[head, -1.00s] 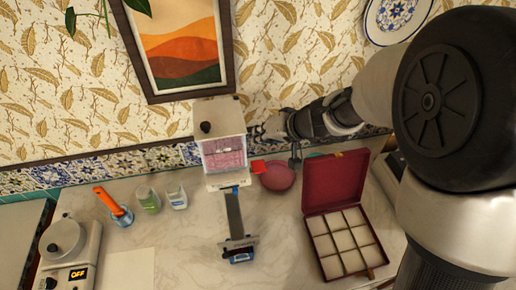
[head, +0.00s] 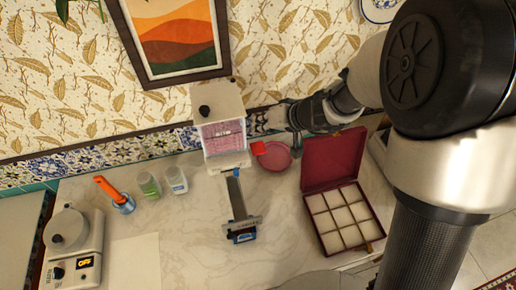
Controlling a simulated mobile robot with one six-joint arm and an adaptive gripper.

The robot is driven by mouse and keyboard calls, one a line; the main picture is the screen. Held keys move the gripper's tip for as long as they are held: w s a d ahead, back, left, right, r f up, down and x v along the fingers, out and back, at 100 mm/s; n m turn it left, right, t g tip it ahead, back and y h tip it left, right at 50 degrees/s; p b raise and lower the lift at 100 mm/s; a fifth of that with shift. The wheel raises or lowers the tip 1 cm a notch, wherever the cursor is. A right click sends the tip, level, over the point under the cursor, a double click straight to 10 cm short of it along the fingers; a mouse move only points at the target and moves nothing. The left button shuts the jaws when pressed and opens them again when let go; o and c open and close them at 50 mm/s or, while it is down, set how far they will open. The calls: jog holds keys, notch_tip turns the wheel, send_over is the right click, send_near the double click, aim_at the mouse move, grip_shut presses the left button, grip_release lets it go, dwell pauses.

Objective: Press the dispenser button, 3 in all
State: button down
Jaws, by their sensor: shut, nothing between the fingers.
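The dispenser (head: 222,133) is a white box with a clear front, pink contents and a black knob on top. It stands on the counter against the tiled wall. A red tab (head: 258,148), which looks like its button, sticks out at its lower right side. My gripper (head: 256,124) reaches in from the right, shut and empty. It is beside the dispenser's right wall and appears above the red tab. The fingertips are small and partly merge with the tile pattern, so I cannot tell whether they touch the dispenser.
A grey track (head: 236,196) runs forward from the dispenser to a small blue-fronted device (head: 241,236). An open red compartment box (head: 310,178) stands right.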

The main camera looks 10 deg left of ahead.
jog(key=b, duration=0.3)
send_over(256, 143)
jog(key=d, duration=0.2)
jog(key=f, duration=0.4)
jog(key=shift+s+a, duration=0.25)
jog(key=shift+s, duration=0.1)
jog(key=shift+f+b, duration=0.55)
jog(key=shift+b, duration=0.05)
jog(key=shift+f+b, duration=0.2)
jog(key=shift+b, duration=0.15)
jog(key=shift+f+b, duration=0.25)
jog(key=shift+b, duration=0.35)
jog(key=shift+f+b, duration=1.3)
jog(key=shift+b, duration=0.7)
dwell(1.3)
jog(key=shift+r, duration=0.15)
jog(key=shift+r+p, duration=0.6)
jog(key=shift+r, duration=1)
jog(key=shift+r+p, duration=1.4)
jog(key=shift+r, duration=1.1)
